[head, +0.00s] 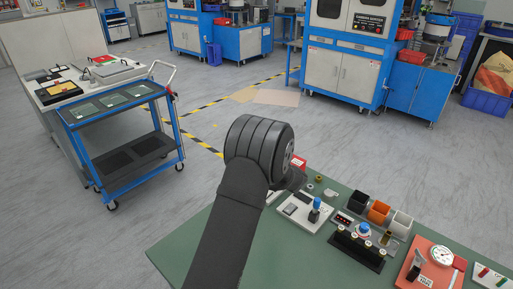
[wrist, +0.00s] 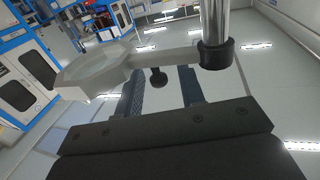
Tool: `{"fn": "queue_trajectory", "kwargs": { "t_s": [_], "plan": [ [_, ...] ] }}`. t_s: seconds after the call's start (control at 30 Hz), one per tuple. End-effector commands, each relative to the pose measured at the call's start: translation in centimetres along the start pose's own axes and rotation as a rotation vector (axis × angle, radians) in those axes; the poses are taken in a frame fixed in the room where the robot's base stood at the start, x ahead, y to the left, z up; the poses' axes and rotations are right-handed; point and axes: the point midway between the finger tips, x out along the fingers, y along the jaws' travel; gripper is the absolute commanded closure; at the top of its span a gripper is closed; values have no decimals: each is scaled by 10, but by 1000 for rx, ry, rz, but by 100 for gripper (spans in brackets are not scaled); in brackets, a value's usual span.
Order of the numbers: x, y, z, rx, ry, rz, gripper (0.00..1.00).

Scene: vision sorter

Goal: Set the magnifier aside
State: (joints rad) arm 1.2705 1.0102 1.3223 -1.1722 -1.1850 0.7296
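The magnifier (wrist: 92,72) shows only in the wrist view. It is a pale grey angular ring whose arm reaches right to a black collar on an upright steel post (wrist: 215,20). A small black knob (wrist: 157,77) hangs below that arm. My gripper (wrist: 163,82) shows two dark textured fingers spread apart, just below the magnifier's arm. The knob shows between or beyond them, and I see no finger touching it. In the head view my own dark arm covers the gripper and hides the magnifier.
A green table (head: 190,250) holds a white board with a blue knob (head: 315,207), black, orange (head: 378,212) and white cups, a black strip (head: 357,250) and a red gauge plate (head: 430,268). A blue cart (head: 115,115) stands at left. The table's left front is bare.

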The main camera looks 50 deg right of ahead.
Motion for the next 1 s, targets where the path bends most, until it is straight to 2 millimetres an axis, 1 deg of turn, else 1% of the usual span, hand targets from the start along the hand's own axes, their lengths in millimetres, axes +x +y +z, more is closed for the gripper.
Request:
{"fn": "queue_trajectory", "kwargs": {
  "t_s": [0.17, 0.5, 0.63, 0.7, 0.8, 0.9, 1.0],
  "plan": [
    [-27, 1, 0, 0, -1, 4, 64],
    [-111, 1, 0, 0, 1, 5, 64],
    [-139, 1, -1, 0, 1, 4, 64],
    [-150, 1, 0, 0, 0, 3, 64],
    [-162, 1, -1, 0, 1, 2, 64],
    [-168, 0, 0, 0, 0, 1, 64],
    [-171, 0, 0, 0, 0, 1, 64]
  ]
}}
